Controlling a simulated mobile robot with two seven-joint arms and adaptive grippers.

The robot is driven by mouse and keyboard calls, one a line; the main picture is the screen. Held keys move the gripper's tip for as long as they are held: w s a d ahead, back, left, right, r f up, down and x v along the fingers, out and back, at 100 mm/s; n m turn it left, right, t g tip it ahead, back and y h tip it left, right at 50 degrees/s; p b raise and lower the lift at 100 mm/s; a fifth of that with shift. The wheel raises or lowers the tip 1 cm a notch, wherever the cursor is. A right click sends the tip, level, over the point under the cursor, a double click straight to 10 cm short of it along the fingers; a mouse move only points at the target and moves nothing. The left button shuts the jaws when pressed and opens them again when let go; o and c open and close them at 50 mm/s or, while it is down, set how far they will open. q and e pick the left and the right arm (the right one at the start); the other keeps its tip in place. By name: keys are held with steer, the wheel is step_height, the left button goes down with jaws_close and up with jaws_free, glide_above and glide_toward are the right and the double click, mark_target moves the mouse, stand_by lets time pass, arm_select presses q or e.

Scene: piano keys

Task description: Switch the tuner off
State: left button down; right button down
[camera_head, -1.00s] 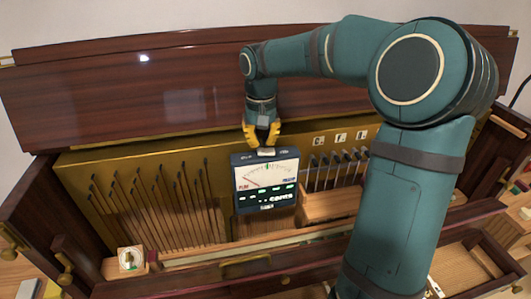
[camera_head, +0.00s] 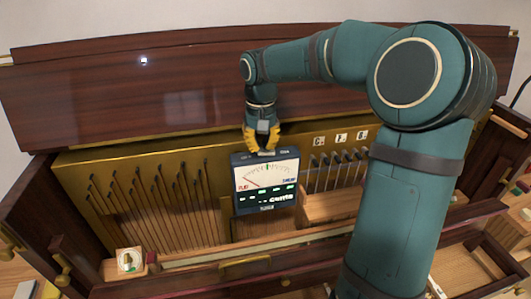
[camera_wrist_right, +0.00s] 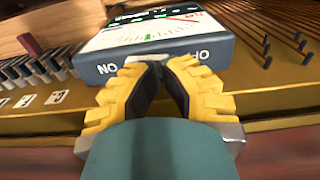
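The tuner (camera_head: 265,182) is a dark blue box with a white dial, a red needle and lit lettering, standing upright among the piano parts in the head view. In the right wrist view the tuner (camera_wrist_right: 98,72) shows its top edge, with letters on both sides of a small grey switch (camera_wrist_right: 152,57). My right gripper (camera_head: 264,151) is at the middle of that top edge. In the right wrist view its yellow fingers (camera_wrist_right: 157,66) converge with their tips together at the switch. Whether the switch is between the tips is hidden. My left gripper is not in view.
The dark wooden piano lid (camera_head: 120,85) rises behind. Rows of thin dark pins (camera_head: 150,190) stand left of the tuner, with more pins and lettered labels (camera_head: 340,138) at its right. My right arm covers much of the right side.

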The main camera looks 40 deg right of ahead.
mark_target(261, 150)
steer(key=shift+f+b, duration=0.3)
steer(key=shift+f, duration=0.2)
stand_by(0.4)
steer(key=shift+r+p, duration=3.1)
steer(key=shift+r, duration=0.5)
steer(key=shift+f, duration=0.1)
